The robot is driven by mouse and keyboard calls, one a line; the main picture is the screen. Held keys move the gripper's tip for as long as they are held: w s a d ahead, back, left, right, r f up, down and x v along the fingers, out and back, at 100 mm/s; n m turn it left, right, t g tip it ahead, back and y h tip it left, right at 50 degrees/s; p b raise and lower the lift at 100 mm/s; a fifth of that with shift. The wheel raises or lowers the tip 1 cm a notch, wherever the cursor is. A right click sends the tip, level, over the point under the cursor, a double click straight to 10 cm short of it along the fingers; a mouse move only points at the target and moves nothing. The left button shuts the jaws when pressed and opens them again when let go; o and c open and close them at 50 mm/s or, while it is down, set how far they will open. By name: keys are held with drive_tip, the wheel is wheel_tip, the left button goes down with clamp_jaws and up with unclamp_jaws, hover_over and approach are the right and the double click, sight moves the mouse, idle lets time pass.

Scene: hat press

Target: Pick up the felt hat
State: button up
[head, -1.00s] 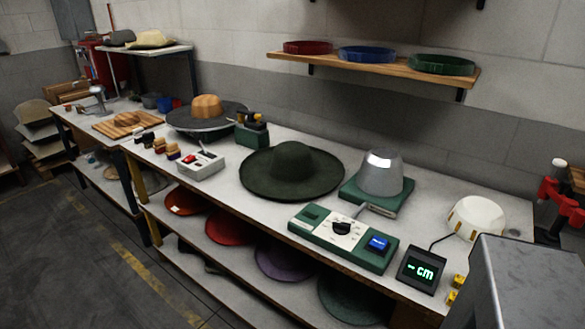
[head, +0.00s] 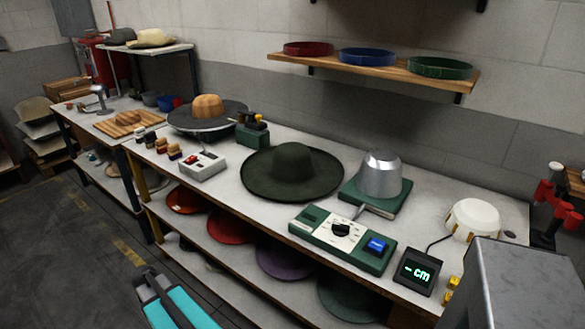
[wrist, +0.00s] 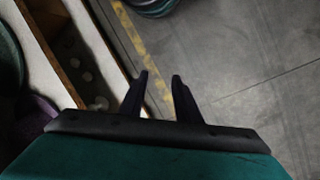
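The dark green felt hat (head: 292,172) sits crown up, brim flat, on the white bench between the wooden hat block and the metal dome. My gripper shows in the wrist view (wrist: 160,76) with its two dark fingers apart and nothing between them. It points down over the floor in front of the bench, clear of the hat. In the head view, a teal and dark part of my arm (head: 178,308) shows at the bottom left, in front of the bench. The fingertips are not seen in the head view, and the wrist view does not show this hat.
A metal dome (head: 381,174) on a green base stands right of the hat. A green control box (head: 342,240) and a cm display (head: 418,271) lie in front. A wooden block (head: 207,108) on a dark disc stands left. A shelf (head: 375,72) hangs above.

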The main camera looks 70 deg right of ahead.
drive_tip(key=s+d+r+m+h+p, duration=0.2)
drive_tip(key=d+r+m, duration=0.8)
drive_tip(key=d+r, duration=1.55)
drive_tip(key=s+d+r+m, duration=0.4)
drive_tip(key=s+d+r, duration=0.3)
drive_tip(key=s+r, duration=0.1)
drive_tip(key=s+d+r+m+p, duration=0.1)
drive_tip(key=s+d+r+m, duration=0.4)
drive_tip(key=s+d+r, duration=0.3)
wheel_tip(320, 180, up, 3)
drive_tip(key=shift+s+r+g, duration=0.1)
drive_tip(key=shift+s+g, duration=0.1)
drive_tip(key=shift+g, duration=0.1)
drive_tip(key=shift+p+x, duration=1.05)
drive_tip(key=shift+x, duration=3.3)
drive_tip(key=shift+a, duration=0.1)
